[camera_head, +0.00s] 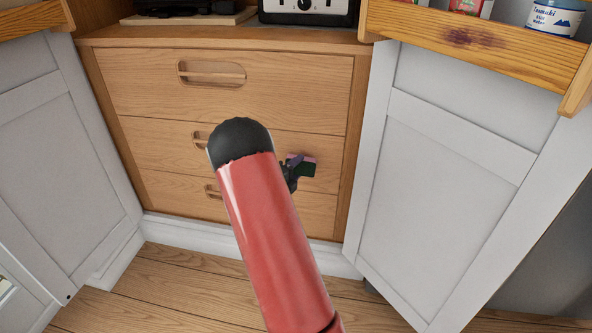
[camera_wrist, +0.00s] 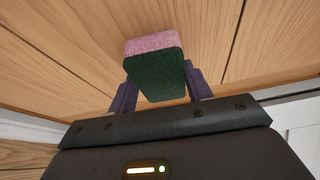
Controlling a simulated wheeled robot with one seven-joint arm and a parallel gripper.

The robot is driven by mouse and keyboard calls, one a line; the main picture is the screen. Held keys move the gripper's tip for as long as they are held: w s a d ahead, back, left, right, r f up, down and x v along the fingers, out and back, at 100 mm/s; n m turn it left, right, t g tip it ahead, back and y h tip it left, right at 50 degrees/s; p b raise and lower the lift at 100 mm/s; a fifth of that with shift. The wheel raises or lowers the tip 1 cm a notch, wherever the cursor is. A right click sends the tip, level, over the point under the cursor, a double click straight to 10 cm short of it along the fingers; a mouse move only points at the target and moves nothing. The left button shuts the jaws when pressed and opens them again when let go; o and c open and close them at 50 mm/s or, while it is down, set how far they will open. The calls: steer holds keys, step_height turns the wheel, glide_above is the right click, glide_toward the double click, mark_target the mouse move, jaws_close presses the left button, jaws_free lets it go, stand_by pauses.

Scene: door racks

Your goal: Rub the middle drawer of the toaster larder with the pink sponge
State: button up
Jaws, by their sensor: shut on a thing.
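The pink sponge (camera_head: 303,160) with a dark green side is held in front of the right part of the drawer stack. It also shows in the wrist view (camera_wrist: 155,70), gripped between the two fingers. My gripper (camera_head: 292,169) is shut on it. The middle drawer (camera_head: 160,147) is a closed wooden front between the upper drawer (camera_head: 130,85) and the bottom drawer (camera_head: 170,190). The sponge is close to the wooden front; I cannot tell whether it touches. My red arm hides the centre of the middle and bottom drawers.
A toaster (camera_head: 308,10) stands on the top above the drawers. White cabinet doors stand open at the left (camera_head: 65,140) and right (camera_head: 430,180). A wooden door rack (camera_head: 470,38) with cans juts out at the upper right. The wooden floor (camera_head: 180,285) in front is clear.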

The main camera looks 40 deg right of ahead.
mark_target(308, 169)
steer(key=shift+w+d, duration=0.55)
steer(key=shift+d, duration=0.1)
stand_by(0.4)
steer(key=shift+s, duration=0.1)
steer(key=shift+s+d, duration=1.3)
steer(key=shift+s, duration=0.2)
steer(key=shift+w+r+p, duration=0.1)
steer(key=shift+w+p, duration=0.05)
steer(key=shift+p, duration=0.3)
steer(key=shift+w+a, duration=0.2)
steer(key=shift+w, duration=0.1)
steer(key=shift+w+a, duration=1.15)
steer(key=shift+w, duration=0.1)
steer(key=shift+s+d, duration=1.4)
steer(key=shift+s, duration=0.25)
